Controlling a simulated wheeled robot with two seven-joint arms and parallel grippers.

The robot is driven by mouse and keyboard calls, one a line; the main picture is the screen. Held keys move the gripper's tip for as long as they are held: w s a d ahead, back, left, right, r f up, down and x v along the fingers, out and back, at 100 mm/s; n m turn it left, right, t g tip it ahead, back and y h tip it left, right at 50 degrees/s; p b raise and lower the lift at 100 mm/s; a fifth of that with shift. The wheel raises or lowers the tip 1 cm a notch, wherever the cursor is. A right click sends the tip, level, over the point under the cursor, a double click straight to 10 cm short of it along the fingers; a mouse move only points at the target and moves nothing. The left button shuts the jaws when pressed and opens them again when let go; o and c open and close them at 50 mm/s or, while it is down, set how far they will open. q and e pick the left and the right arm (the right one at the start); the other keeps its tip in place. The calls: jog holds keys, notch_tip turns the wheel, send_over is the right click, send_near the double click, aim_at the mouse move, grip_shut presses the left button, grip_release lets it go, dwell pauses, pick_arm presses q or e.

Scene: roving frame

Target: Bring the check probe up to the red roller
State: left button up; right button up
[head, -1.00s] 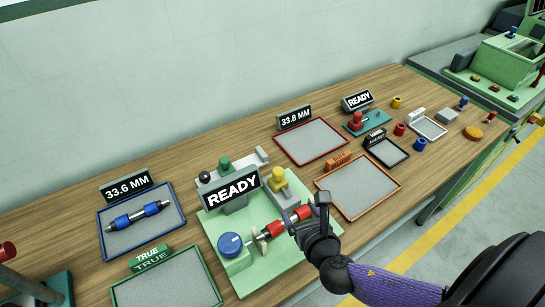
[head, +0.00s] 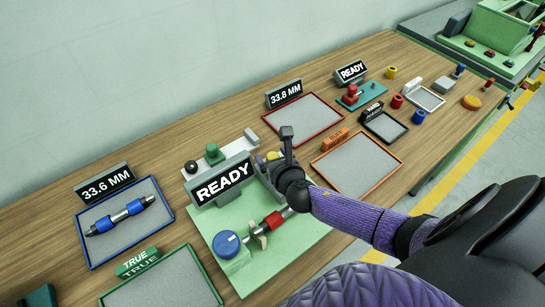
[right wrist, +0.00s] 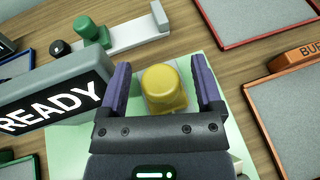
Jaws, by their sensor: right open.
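The red roller (head: 272,221) lies across the green fixture (head: 300,240), beside a blue dial (head: 227,244); my right arm hides its right end. A yellow knob (right wrist: 165,88) stands at the back of this fixture, and its top also shows in the head view (head: 273,156). It seems to be the check probe's handle, but no label shows this. My right gripper (right wrist: 158,68) is open, with one purple finger on each side of the knob. Gaps show between fingers and knob. My left gripper is not in view.
A READY sign (head: 223,179) stands close left of my right gripper. A green knob (head: 213,152) is behind it. A blue-rimmed tray (head: 164,191) holds a blue-ended roller. Orange-rimmed (head: 379,194) and red-rimmed (head: 328,132) trays to the right are empty.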

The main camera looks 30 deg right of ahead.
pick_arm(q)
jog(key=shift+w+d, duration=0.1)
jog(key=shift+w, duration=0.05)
pick_arm(e)
jog(key=shift+c, duration=0.9)
grip_shut()
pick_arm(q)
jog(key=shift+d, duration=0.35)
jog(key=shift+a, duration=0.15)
